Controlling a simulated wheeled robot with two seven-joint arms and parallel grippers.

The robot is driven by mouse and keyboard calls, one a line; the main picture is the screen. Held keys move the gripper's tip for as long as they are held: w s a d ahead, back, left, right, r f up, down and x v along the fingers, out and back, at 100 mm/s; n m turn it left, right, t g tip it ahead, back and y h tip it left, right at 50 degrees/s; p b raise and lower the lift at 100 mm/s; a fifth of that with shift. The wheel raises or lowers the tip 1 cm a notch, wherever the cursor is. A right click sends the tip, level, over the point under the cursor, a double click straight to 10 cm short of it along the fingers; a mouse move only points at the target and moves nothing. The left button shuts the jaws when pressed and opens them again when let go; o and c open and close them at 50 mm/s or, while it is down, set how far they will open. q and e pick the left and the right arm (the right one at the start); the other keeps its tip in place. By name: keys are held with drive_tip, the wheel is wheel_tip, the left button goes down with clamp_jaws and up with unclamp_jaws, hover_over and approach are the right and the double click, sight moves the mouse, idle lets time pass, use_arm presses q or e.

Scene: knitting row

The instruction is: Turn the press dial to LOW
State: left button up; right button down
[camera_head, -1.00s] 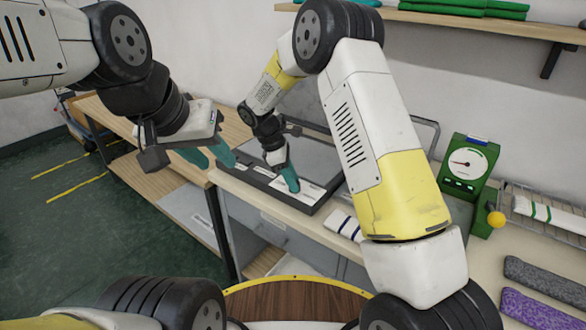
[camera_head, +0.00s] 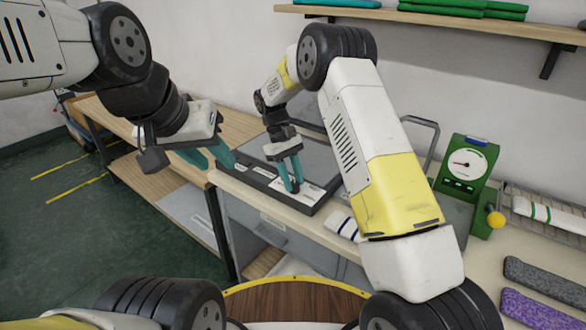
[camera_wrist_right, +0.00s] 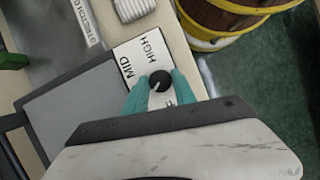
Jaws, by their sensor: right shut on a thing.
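The press (camera_head: 258,178) is a flat dark-framed unit on the bench, with a white label strip along its front edge. Its dial is a round black knob (camera_wrist_right: 160,80) with a short white pointer mark, beside a label (camera_wrist_right: 144,52) reading HIGH and MID. The rest of the label is largely hidden by my right gripper. My right gripper (camera_head: 292,188) points down at the strip. In the right wrist view its teal fingers (camera_wrist_right: 160,90) are shut on the knob, one on each side. My left gripper (camera_head: 212,156) is open and empty, left of the press.
Grey and purple knitted pieces (camera_head: 540,308) lie at the right. A shelf (camera_head: 440,20) with green cloth hangs above.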

drive_tip(key=shift+m, duration=0.4)
drive_tip(key=c, duration=1)
unclamp_jaws()
drive_tip(key=shift+c, duration=0.2)
drive_tip(key=shift+r, duration=0.1)
drive_tip(key=v, duration=0.7)
drive_tip(key=shift+w+r, duration=0.2)
drive_tip(key=shift+r, duration=0.15)
